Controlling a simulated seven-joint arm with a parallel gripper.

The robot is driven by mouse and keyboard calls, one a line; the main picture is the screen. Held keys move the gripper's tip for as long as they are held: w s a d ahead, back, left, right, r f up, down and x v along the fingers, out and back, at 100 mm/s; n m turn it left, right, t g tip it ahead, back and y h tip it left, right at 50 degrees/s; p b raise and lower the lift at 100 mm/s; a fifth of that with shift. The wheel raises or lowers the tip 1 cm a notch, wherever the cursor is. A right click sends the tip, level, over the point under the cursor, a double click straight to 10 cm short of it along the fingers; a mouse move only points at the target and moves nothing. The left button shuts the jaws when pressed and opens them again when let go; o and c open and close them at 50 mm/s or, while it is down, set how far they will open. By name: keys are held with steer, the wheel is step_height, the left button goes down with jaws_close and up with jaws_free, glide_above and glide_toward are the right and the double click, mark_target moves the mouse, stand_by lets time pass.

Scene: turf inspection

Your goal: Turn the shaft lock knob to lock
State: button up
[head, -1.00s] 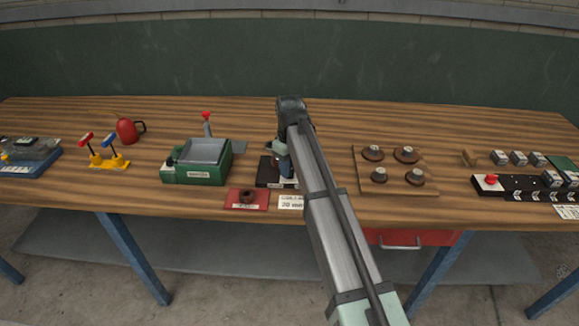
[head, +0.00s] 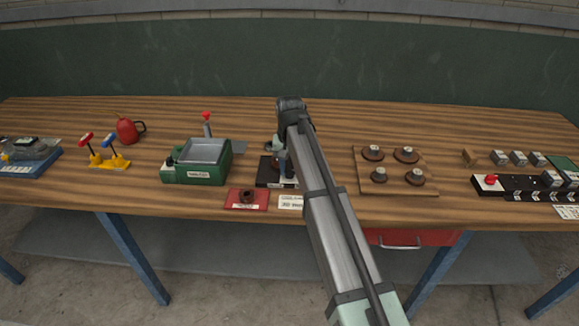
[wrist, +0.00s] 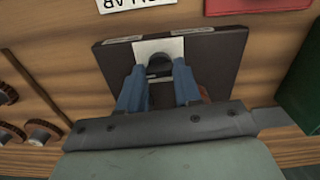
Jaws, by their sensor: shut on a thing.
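A dark round knob (wrist: 158,63) shows in the wrist view, on a white plate (wrist: 175,46) fixed to a black base (wrist: 225,50). I take it for the shaft lock knob. My gripper (wrist: 159,80) has its two blue fingers shut on the knob, one on each side. Any pointer or mark on the knob is hidden or too small to read. In the head view the black base (head: 266,172) is at the middle of the bench, and my arm hides the knob and most of my gripper (head: 286,168).
A red plate (head: 247,200) with a brown ring and a white card (head: 290,202) lie just in front. A green box (head: 220,168) with a grey tray stands to the left. A wooden board (head: 385,184) with several knobs lies to the right. Bare bench lies behind.

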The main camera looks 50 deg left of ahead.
mark_target(290, 170)
steer(key=shift+m, duration=0.4)
steer(key=o, duration=1)
steer(key=shift+o, duration=0.2)
steer(key=shift+r, duration=0.1)
step_height(290, 170, up, 14)
steer(key=shift+f, duration=0.2)
stand_by(0.3)
